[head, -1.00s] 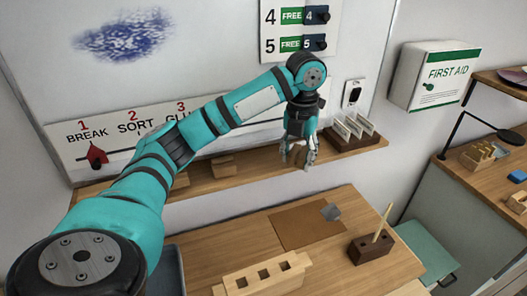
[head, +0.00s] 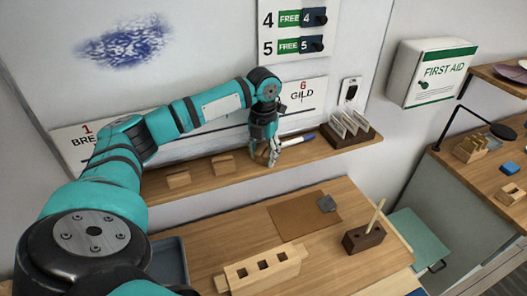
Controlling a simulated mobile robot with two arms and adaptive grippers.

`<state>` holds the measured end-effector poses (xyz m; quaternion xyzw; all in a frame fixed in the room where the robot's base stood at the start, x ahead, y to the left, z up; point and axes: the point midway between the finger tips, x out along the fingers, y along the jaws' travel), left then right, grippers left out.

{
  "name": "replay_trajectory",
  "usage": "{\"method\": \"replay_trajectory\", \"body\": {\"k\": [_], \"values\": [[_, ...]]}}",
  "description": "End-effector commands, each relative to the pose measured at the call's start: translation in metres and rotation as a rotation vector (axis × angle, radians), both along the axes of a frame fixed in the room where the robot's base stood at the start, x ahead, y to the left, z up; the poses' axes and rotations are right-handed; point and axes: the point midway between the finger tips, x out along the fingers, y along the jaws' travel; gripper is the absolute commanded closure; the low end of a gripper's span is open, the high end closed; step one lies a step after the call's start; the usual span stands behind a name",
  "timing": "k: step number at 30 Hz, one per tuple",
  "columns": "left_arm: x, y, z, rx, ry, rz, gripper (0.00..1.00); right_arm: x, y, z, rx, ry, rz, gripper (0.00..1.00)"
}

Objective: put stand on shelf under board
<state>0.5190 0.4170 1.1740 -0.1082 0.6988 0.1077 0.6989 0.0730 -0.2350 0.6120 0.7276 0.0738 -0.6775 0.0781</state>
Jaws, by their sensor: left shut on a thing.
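The shelf under the board (head: 205,180) is a long wooden ledge along the wall. My left gripper (head: 272,160) is over the shelf, right of its middle, close to the wood. It is shut on a small wooden stand, which the fingers almost wholly hide; I cannot tell whether the stand touches the shelf. Two similar small wooden blocks sit on the shelf to the left, one left block (head: 178,180) and one nearer block (head: 222,164). The whiteboard (head: 200,50) is above. My right gripper is not in view.
A marker (head: 298,141) lies right of the gripper, beside a dark rack with white cards (head: 350,134). Below is a table with a brown mat (head: 295,228), a grey piece (head: 326,203), a slotted wooden block (head: 262,270) and a dark block with a stick (head: 363,239).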

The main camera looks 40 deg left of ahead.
Motion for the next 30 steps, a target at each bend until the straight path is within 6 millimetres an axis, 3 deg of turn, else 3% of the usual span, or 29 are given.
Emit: {"method": "replay_trajectory", "body": {"k": [5,6,10,22,30], "values": [[0.000,0.000,-0.003,0.000,0.000,0.000,0.89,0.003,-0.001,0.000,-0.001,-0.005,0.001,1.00],[0.000,0.000,-0.003,0.000,0.000,0.000,0.52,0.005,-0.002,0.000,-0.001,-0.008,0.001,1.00],[0.000,0.000,-0.003,0.000,0.000,0.000,0.35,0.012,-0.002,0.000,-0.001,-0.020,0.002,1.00],[0.001,-0.001,0.005,-0.002,-0.004,0.000,0.34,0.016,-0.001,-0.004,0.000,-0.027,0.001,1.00],[0.002,-0.001,0.057,-0.002,-0.008,0.000,0.34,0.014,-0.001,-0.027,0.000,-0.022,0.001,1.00]]}}
